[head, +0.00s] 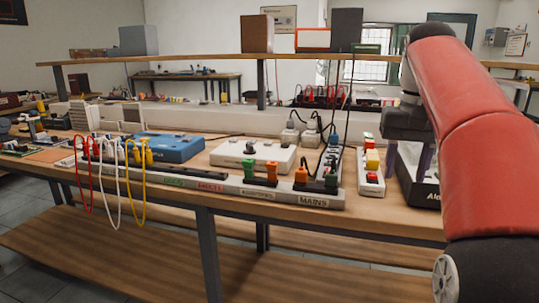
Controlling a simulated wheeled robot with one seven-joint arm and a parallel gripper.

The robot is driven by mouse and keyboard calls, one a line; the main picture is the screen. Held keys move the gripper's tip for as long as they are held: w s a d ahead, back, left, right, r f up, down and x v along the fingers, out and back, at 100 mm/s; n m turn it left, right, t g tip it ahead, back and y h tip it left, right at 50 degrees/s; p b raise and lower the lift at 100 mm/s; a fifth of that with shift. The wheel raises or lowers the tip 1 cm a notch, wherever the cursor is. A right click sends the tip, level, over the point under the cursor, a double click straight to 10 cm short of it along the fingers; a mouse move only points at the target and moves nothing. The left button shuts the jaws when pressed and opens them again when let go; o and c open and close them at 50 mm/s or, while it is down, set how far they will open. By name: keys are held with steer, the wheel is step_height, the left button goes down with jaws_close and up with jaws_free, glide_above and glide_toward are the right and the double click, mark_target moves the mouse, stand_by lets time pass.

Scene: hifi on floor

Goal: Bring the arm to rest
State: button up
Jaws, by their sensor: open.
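My red arm comes in from the right side of the head view and bends down at its top. My gripper (407,172) hangs from it, pointing down over the right part of the workbench (420,221). Its two dark fingers are apart, and I see nothing held between them. A black box with white lettering (424,193) is behind or just below the fingers; I cannot tell whether they touch it. My arm hides the right end of the bench.
A white power strip with red and yellow switches (371,178) lies just left of my gripper. A white box (253,155), a blue case (168,147) and red, white and yellow cables (118,195) are further left. A raised shelf (205,58) runs behind.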

steer(key=s+a+f+n+t, duration=0.1)
steer(key=s+a+f, duration=0.3)
steer(key=s+f, duration=0.5)
steer(key=s+a+f+n+t, duration=0.2)
steer(key=s+a+f, duration=0.3)
steer(key=s+f, duration=0.4)
step_height(320, 180, down, 5)
steer(key=shift+s+a+f+t, duration=0.25)
steer(key=shift+s+t, duration=0.15)
steer(key=shift+t, duration=0.5)
